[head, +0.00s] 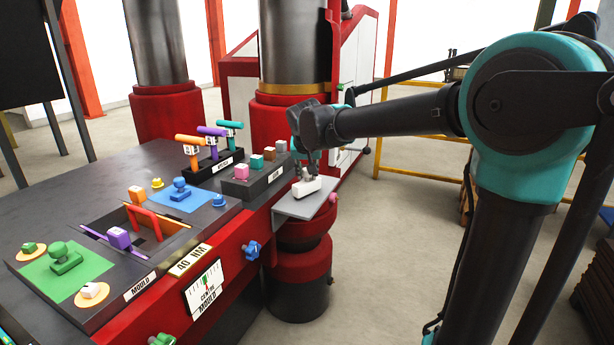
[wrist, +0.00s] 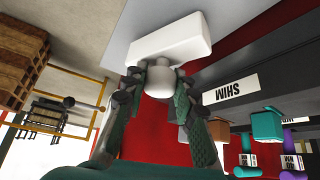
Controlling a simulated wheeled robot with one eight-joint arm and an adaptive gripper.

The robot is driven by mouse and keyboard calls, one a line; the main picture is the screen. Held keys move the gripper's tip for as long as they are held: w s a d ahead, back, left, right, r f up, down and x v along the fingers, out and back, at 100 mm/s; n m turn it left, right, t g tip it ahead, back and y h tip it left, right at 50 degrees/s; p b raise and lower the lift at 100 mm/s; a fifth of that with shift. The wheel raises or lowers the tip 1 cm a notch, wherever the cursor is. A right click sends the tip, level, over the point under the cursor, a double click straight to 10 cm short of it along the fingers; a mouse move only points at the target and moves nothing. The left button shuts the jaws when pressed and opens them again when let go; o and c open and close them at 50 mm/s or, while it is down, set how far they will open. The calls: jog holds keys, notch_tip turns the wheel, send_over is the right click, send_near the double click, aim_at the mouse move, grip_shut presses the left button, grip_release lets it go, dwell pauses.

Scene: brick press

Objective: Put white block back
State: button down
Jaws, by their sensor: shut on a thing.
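The white block (head: 306,187) is a rounded bar with a round knob on top. In the head view it is at the small grey shelf (head: 320,200) on the press's right side; I cannot tell whether it rests on the shelf or hangs just above. My gripper (head: 307,170) points down at it. In the wrist view the fingers of my gripper (wrist: 160,95) are shut on the knob of the white block (wrist: 165,42). The dark rack marked SHIM (head: 268,180) stands left of the shelf, with pink, teal, brown and grey blocks along it.
Behind the rack stand orange, purple and teal handles (head: 212,131). A blue knob (head: 252,250) sticks out of the red front. The table's left part holds the mould area with coloured pieces. A yellow rail (head: 440,180) stands behind.

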jog(key=shift+f, duration=0.45)
jog(key=shift+f, duration=0.1)
jog(key=c, duration=1.2)
grip_release()
